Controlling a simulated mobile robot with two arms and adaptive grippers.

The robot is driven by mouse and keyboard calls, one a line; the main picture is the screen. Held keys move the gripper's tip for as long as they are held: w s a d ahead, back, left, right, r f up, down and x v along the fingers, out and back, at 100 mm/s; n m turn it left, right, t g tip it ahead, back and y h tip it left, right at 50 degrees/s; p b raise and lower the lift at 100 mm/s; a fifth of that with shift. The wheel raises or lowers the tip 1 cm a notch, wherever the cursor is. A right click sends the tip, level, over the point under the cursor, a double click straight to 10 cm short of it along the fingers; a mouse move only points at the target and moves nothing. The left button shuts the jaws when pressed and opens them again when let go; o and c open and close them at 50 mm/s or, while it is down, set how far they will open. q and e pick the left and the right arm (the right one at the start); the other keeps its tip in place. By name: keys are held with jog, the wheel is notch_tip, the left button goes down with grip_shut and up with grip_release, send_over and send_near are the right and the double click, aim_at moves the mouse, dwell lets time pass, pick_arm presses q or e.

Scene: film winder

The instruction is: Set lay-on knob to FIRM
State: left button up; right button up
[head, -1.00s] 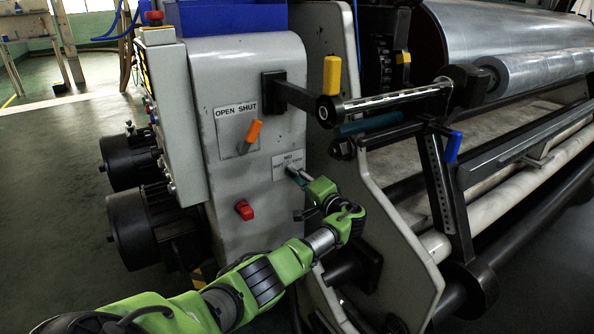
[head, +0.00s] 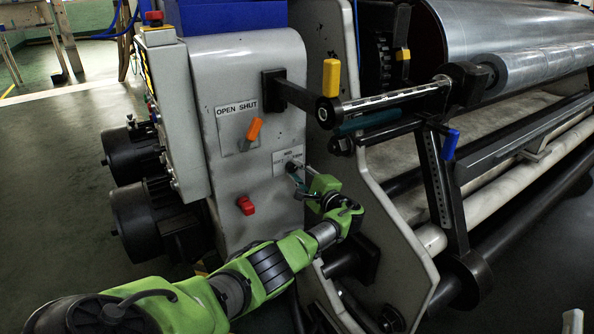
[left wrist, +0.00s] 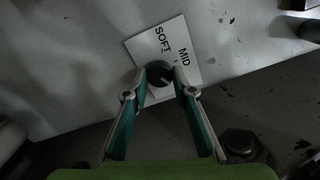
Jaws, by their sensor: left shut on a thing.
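The lay-on knob (left wrist: 159,73) is a small dark round knob on a white label plate (left wrist: 137,48) on the grey machine face. In the left wrist view, SOFT and MID are readable on the plate; FIRM is not visible, and the right finger covers part of that side. My left gripper (left wrist: 159,82) is shut on the knob, one finger on each side. A pale mark shows on the knob, but its exact setting is hard to tell. In the head view, my left gripper (head: 294,178) is at the lower part of the plate (head: 288,158), and its fingertips hide the knob.
An orange lever (head: 254,129) on the OPEN SHUT plate (head: 224,125) sits above and left. A red knob (head: 246,205) is below left. A black bracket with a yellow handle (head: 331,77) juts out above right. The grey side plate (head: 318,140) stands close to the right.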

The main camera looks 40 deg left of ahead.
pick_arm(q)
jog(key=shift+d+f, duration=0.1)
dwell(0.3)
jog(key=o, duration=1.1)
jog(key=v, duration=1.2)
